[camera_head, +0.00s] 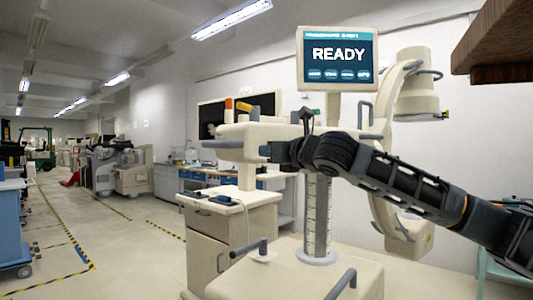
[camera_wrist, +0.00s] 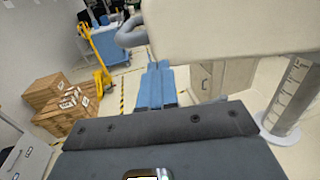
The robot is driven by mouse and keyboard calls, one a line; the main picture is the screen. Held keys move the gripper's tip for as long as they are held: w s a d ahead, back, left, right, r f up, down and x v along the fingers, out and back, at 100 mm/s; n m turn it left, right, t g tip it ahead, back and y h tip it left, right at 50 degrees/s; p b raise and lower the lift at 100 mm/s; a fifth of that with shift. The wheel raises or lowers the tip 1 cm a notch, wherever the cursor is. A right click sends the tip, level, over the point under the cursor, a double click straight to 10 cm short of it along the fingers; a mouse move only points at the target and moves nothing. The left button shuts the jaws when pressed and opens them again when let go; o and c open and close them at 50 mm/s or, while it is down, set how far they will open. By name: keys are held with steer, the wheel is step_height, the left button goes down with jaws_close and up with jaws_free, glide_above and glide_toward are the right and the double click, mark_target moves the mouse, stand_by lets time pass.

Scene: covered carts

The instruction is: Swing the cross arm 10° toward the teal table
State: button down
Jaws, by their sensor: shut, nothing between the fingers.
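The beige cross arm (camera_head: 243,133) runs level across the top of a graduated column (camera_head: 318,215) on a beige cart. In the wrist view a large beige body, seemingly the cross arm (camera_wrist: 235,28), fills the upper right, with a grey loop handle (camera_wrist: 128,34) at its left end. My gripper (camera_head: 266,151) is in front of the cross arm, its blue fingers (camera_wrist: 154,85) shut and empty below the beige body. Whether they touch it, I cannot tell. The teal table (camera_head: 497,268) shows partly at the lower right, behind my arm.
A READY screen (camera_head: 338,59) stands above the column, with a beige C-shaped arm (camera_head: 388,105) to its right. A beige cabinet (camera_head: 232,238) stands left of the cart. A brown wooden edge (camera_head: 500,40) hangs at the upper right.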

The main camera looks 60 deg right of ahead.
steer(key=b+v, duration=0.1)
steer(key=v, duration=0.7)
steer(key=shift+s, duration=0.25)
stand_by(0.9)
